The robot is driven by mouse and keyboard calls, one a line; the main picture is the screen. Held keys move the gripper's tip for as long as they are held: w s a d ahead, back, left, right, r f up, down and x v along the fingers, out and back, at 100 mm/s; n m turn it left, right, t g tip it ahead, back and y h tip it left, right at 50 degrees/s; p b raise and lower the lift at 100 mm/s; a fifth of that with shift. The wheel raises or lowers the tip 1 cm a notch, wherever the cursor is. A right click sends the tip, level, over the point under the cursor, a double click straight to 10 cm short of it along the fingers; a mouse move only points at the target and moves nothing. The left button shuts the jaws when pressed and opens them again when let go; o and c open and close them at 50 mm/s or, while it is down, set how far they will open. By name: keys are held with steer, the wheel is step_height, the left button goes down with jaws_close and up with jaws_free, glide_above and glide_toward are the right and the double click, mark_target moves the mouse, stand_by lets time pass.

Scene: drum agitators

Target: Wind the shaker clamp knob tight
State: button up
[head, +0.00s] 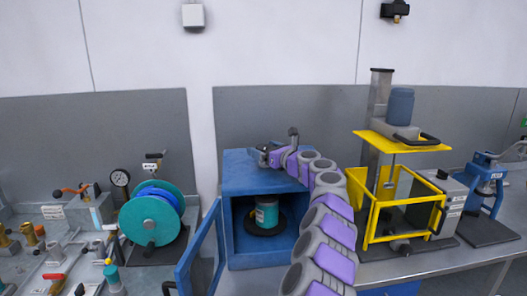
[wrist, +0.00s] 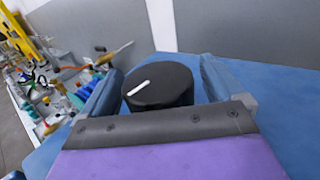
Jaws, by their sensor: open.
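The clamp knob (wrist: 158,88) is black and round with a white pointer line on its top. It stands on the blue top of the shaker box (head: 235,170). In the wrist view my gripper (wrist: 160,72) is open, with one finger on each side of the knob. A gap shows beside the right finger; whether the left finger touches cannot be told. In the head view my gripper (head: 266,153) is at the box top and the knob is not clearly seen. A teal can (head: 267,214) stands on a dark round plate inside the box.
The box's blue door (head: 200,248) hangs open to the front left. A yellow-framed machine (head: 362,205) stands to the right, close to my arm. A teal reel (head: 150,222) and a gauge (head: 120,179) stand to the left. The grey wall panel is behind the box.

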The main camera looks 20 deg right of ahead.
steer(key=shift+w+a, duration=0.5)
steer(key=shift+a, duration=0.2)
steer(key=shift+d+f, duration=0.1)
steer(key=shift+d, duration=0.8)
steer(key=shift+a, duration=0.65)
steer(key=c, duration=0.4)
steer(key=shift+d, duration=0.2)
steer(key=c, duration=0.5)
